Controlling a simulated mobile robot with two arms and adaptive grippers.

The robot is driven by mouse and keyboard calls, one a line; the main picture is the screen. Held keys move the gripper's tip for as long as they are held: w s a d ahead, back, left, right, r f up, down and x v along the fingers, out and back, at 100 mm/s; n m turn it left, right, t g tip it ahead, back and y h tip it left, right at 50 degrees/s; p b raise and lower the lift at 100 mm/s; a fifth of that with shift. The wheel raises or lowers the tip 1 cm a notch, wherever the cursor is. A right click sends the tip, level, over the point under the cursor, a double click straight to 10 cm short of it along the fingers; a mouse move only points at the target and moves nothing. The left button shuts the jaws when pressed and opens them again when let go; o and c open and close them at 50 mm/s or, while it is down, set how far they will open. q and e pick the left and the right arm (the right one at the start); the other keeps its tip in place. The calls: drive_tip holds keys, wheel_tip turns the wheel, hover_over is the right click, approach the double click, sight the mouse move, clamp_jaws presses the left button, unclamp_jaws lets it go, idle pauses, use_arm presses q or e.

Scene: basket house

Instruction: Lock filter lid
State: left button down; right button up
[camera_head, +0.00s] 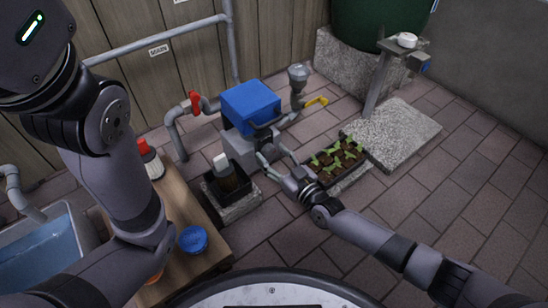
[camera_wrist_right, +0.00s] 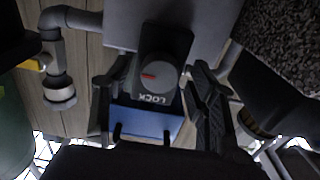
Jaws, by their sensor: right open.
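The filter is a grey box (camera_head: 240,146) with a blue lid (camera_head: 250,98), and the lid looks shut. In the right wrist view a dark plate carries a round grey knob (camera_wrist_right: 158,74) with a red mark and the word LOCK. The blue lid (camera_wrist_right: 148,121) also shows there, below the knob. My right gripper (camera_head: 270,155) is at the front of the filter. In the right wrist view its open fingers (camera_wrist_right: 154,98) stand on either side of the knob plate, with a gap showing. I cannot tell contact. My left gripper is out of view.
A seedling tray (camera_head: 318,183) lies right of my right gripper. A black box (camera_head: 226,197) with a bottle stands to the left. A pipe with a red valve (camera_head: 195,103) and a yellow-handled valve (camera_head: 316,101) flank the filter. A wooden table (camera_head: 190,205) is left.

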drive_tip(key=shift+c, duration=0.2)
drive_tip(key=c, duration=1.1)
drive_tip(key=shift+r+n+p, duration=0.1)
drive_tip(key=shift+n+p, duration=0.3)
drive_tip(key=shift+p, duration=0.1)
drive_tip(key=shift+n, duration=0.3)
drive_tip(key=o, duration=1.1)
drive_tip(key=shift+o, duration=0.2)
drive_tip(key=v, duration=1.2)
